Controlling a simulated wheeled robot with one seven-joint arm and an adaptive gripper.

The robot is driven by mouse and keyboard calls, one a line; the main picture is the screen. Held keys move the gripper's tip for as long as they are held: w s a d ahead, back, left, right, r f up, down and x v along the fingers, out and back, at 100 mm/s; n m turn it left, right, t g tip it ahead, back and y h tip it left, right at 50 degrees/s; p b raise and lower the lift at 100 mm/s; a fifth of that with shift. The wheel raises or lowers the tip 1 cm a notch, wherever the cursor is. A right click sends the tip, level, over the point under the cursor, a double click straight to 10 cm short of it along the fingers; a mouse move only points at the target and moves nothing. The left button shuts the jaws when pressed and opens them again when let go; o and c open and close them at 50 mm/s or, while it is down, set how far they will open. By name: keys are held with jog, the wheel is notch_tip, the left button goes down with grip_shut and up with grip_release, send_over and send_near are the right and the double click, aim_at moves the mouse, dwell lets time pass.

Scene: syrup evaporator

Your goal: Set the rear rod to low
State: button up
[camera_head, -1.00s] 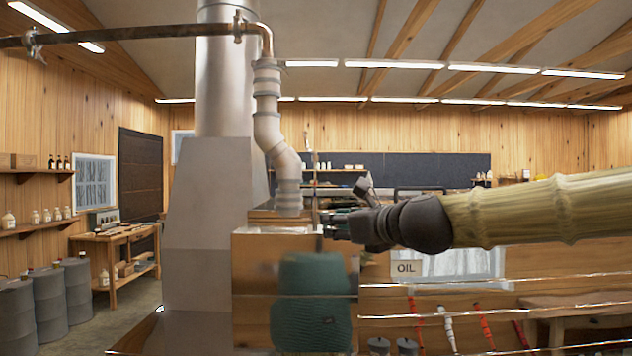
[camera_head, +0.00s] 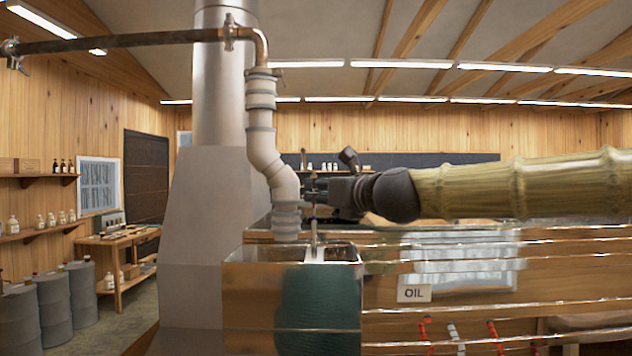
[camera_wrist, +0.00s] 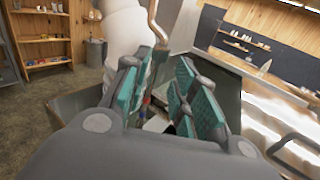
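A thin upright metal rod (camera_head: 314,232) rises from the metal box below the white pipe in the head view. I cannot tell for sure that it is the rear rod, and no low mark is readable. My gripper (camera_head: 312,188) is at the upper end of this rod, close to the pipe. In the wrist view, my gripper (camera_wrist: 160,98) has its teal-padded fingers apart with a gap between them. A bent copper-coloured rod (camera_wrist: 154,22) shows beyond the fingertips, its lower part hidden by the left finger. I cannot tell whether they touch.
The white pipe (camera_head: 264,150) stands close left of my gripper. The open metal box (camera_head: 291,256) is below it, with a teal cloth-like thing (camera_head: 318,310) in front. Drums (camera_head: 52,303) stand at far left.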

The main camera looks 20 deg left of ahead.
aim_at(314, 218)
jog(key=shift+a+r+p, duration=0.35)
jog(key=shift+a, duration=0.45)
jog(key=shift+w+a+f, duration=0.15)
jog(key=shift+w+f, duration=0.1)
jog(key=shift+w, duration=0.25)
jog(key=shift+s+r, duration=0.1)
jog(key=shift+s, duration=0.2)
grip_shut()
jog(key=shift+w, duration=0.1)
jog(key=shift+f+b, duration=1.5)
jog(key=shift+b, duration=0.05)
jog(key=shift+f, duration=0.1)
